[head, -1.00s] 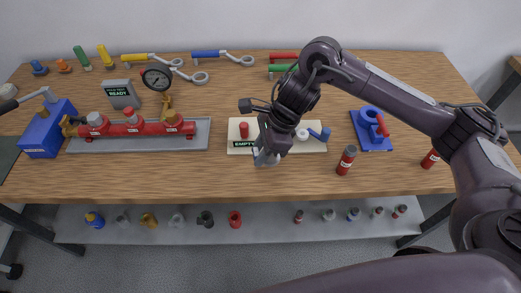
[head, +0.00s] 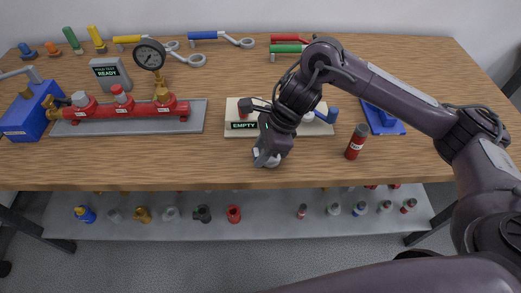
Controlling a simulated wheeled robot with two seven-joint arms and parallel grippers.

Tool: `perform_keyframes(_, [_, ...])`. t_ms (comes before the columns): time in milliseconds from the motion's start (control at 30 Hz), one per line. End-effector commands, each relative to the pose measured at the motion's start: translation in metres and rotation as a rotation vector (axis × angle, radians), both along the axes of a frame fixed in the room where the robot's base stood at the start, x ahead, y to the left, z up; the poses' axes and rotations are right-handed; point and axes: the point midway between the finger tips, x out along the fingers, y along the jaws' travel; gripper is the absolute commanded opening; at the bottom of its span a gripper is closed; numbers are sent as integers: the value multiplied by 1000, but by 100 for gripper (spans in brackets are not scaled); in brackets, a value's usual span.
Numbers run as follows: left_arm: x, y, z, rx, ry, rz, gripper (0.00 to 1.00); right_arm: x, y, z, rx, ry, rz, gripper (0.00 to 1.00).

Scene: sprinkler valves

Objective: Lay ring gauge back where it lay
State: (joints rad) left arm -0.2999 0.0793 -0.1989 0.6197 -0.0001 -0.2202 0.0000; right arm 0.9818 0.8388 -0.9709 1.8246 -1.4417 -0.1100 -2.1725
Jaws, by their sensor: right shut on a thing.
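My right gripper (head: 266,156) reaches down in front of the cream tray (head: 292,130), low over the wooden table near its front edge. It is shut on a small pale grey piece at its fingertips, apparently the ring gauge (head: 264,161). My fingers hide most of it, so its full shape does not show. I cannot tell whether it touches the table. My left gripper is not in view.
The tray has an EMPTY sign. The red manifold (head: 123,108) sits on a grey plate at left. Wrenches (head: 222,38) lie at the back. Bare table surrounds the gripper's front.

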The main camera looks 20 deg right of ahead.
Motion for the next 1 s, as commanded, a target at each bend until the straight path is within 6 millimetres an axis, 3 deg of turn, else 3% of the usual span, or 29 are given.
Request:
perform_keyframes(867, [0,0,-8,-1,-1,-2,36,0,0,-7,0,0,0,3])
perform_keyframes(900, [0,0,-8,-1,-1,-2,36,0,0,-7,0,-1,0,28])
perform_keyframes(1000, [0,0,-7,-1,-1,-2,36,0,0,-6,0,0,0,41])
